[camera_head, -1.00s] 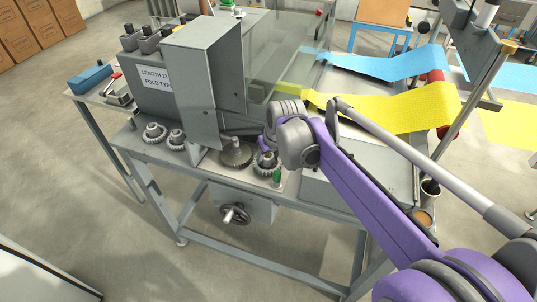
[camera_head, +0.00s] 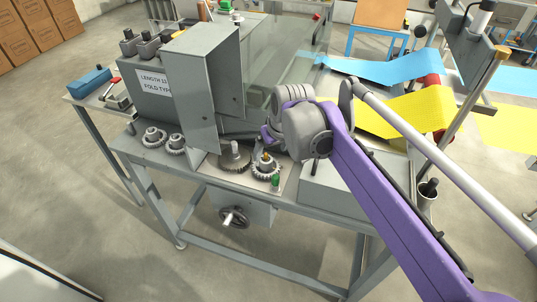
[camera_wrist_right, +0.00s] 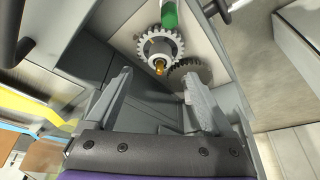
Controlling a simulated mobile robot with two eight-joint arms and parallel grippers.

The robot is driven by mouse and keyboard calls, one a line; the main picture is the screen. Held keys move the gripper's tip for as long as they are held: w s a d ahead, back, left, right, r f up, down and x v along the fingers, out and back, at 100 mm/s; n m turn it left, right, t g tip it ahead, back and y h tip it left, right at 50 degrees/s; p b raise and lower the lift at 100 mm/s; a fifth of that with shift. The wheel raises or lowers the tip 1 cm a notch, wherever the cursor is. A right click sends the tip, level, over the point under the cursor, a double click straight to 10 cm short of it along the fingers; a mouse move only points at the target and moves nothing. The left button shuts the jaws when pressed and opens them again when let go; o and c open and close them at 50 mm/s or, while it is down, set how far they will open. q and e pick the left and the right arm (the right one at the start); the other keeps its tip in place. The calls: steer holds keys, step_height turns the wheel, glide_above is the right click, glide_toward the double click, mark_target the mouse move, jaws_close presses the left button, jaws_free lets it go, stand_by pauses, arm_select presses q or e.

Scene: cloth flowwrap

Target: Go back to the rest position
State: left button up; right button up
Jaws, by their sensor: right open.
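My right arm (camera_head: 370,200) reaches in from the lower right, with its wrist raised over the machine's front ledge. In the head view its fingers are mostly hidden behind the wrist. In the wrist view my right gripper (camera_wrist_right: 155,85) is open, with nothing between its fingers. A steel gear (camera_head: 266,168) with a brass tip stands on the ledge below the wrist; it also shows beyond the fingers in the wrist view (camera_wrist_right: 160,45). A darker gear (camera_head: 235,157) sits beside it, and also shows near the right finger (camera_wrist_right: 188,72). My left gripper is not in view.
The grey machine cabinet (camera_head: 205,80) stands left of my wrist. Yellow (camera_head: 420,108) and blue (camera_head: 390,68) webs run behind the arm. A green-topped piece (camera_head: 276,181) is by the gear. Two more gears (camera_head: 153,138) sit at left. A handwheel (camera_head: 233,217) is below.

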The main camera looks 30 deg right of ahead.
steer(key=shift+v, duration=1.8)
steer(key=s+a+f+p, duration=0.3)
steer(key=s+a+f, duration=0.2)
steer(key=s, duration=0.3)
steer(key=s+a+f+n+p, duration=0.1)
steer(key=s+a+f+p, duration=0.2)
steer(key=s, duration=0.6)
step_height(320, 180, down, 2)
steer(key=shift+a+f+t+p, duration=0.15)
steer(key=shift+a+t+p, duration=0.2)
steer(key=shift+a, duration=0.7)
